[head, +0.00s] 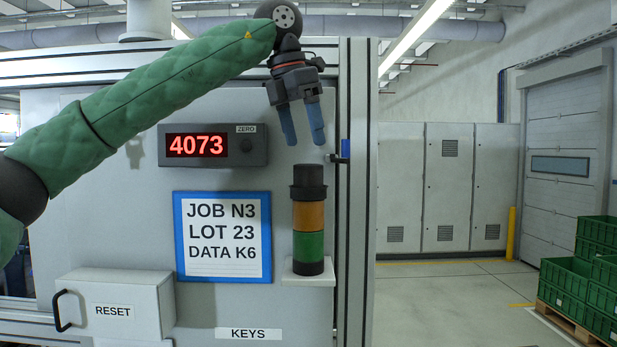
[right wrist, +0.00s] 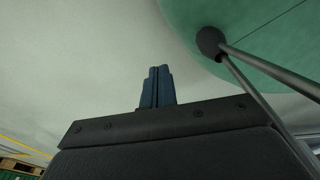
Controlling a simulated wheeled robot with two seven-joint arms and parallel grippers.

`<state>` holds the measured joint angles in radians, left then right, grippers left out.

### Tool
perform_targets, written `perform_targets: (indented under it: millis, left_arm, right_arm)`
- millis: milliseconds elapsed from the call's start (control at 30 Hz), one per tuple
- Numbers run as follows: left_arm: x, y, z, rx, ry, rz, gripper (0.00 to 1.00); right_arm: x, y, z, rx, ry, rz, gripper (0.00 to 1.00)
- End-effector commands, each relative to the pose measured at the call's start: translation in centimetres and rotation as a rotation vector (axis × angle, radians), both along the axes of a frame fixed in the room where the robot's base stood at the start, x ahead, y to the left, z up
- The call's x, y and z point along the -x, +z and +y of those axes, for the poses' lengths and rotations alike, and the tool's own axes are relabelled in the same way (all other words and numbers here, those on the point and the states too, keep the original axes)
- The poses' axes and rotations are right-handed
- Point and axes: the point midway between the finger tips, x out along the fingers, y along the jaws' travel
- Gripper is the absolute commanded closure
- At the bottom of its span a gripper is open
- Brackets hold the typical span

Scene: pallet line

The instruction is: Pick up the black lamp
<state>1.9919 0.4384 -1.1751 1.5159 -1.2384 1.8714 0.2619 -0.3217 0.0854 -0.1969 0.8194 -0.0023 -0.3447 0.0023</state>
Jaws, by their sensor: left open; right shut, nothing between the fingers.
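The lamp (head: 309,215) is a stack light with an orange band above a green band and black parts at its top, collar and base. It stands upright on a small white shelf (head: 308,279) on the panel. My left gripper (head: 304,140) is open and points down just above the lamp's black top, apart from it, with nothing between its blue fingers. My right gripper shows only in the right wrist view (right wrist: 157,72), with its blue fingers together and empty.
A red display reading 4073 (head: 212,145), a blue-framed job sign (head: 222,237) and a RESET box (head: 115,305) with a black handle are on the panel. Green crates (head: 567,275) sit on a pallet far right.

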Motion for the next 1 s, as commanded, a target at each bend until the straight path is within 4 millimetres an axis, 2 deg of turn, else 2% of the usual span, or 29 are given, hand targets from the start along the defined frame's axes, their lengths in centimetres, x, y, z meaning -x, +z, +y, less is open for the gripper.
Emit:
perform_targets:
  millis: [300,633,800,1000]
  left_arm:
    - [-0.3,-1.7,-0.4,-0.001,-0.001,0.000,0.25]
    - [-0.6,-4.1,-0.6,0.000,-0.001,0.001,0.25]
    - [-0.9,-5.9,-1.0,0.001,0.000,0.001,0.25]
    - [-1.0,-6.5,-1.1,0.002,0.000,0.000,0.25]
  right_arm:
    - [2.7,0.2,-0.5,0.003,0.000,0.017,1.00]
    - [8.4,0.8,-1.6,0.009,0.000,0.055,1.00]
    - [8.0,1.8,-1.6,0.008,0.000,0.051,1.00]
    - [8.1,1.9,-1.6,0.008,0.000,0.051,1.00]
